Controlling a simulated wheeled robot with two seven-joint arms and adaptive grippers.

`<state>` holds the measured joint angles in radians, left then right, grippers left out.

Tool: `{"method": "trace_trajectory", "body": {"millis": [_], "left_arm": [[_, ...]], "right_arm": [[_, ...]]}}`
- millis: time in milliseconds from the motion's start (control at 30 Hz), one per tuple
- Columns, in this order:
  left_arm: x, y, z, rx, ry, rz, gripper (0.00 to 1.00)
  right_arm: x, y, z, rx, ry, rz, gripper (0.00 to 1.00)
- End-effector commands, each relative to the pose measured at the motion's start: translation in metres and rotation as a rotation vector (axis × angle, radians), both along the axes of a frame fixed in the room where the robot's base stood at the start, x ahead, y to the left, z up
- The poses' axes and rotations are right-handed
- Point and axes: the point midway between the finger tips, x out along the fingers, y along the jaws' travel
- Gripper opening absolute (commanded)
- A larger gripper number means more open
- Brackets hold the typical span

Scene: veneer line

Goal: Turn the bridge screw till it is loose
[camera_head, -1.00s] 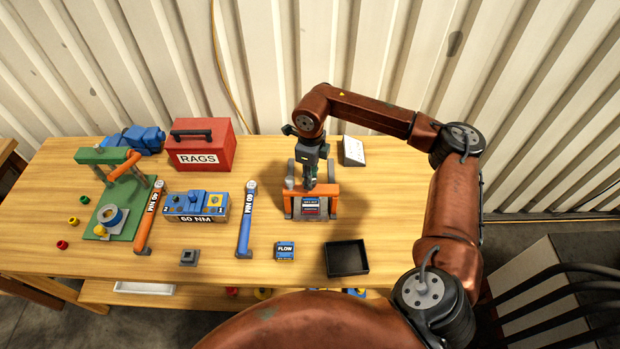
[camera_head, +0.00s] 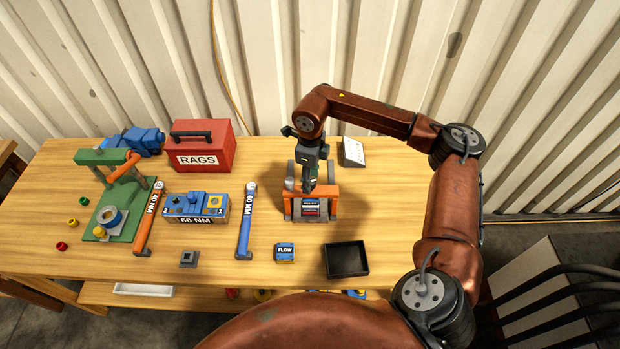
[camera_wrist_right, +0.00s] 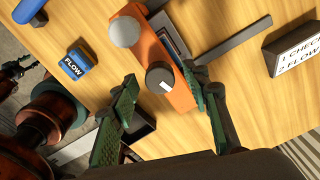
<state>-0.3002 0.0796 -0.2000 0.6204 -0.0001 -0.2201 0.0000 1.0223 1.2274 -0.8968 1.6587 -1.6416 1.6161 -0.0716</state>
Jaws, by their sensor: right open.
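The orange bridge (camera_head: 327,190) spans a small unit with a labelled front on the bench; it also shows in the right wrist view (camera_wrist_right: 178,97). In that view a dark round screw head with a pale mark, the bridge screw (camera_wrist_right: 159,79), sits on the bridge. My right gripper (camera_head: 308,190) is above the bridge, pointing down, and hides the screw in the head view. In the wrist view its green fingers (camera_wrist_right: 161,76) are open on either side of the screw, with gaps visible. A grey round knob (camera_wrist_right: 125,31) is at the bridge's end. My left gripper is not in view.
A blue FLOW box (camera_head: 285,252) and an empty black tray (camera_head: 346,259) lie in front. A blue-handled wrench (camera_head: 246,222) and the 60 NM block (camera_head: 196,206) are to the left. A white sign (camera_head: 352,151) stands behind right. The bench's right end is clear.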

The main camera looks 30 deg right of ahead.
Motion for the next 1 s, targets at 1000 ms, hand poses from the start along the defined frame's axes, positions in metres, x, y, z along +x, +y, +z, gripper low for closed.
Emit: {"method": "trace_trajectory", "body": {"millis": [1000], "left_arm": [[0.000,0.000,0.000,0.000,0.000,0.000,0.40]], "right_arm": [[0.001,0.000,0.121,0.001,-0.001,0.000,0.43]]}}
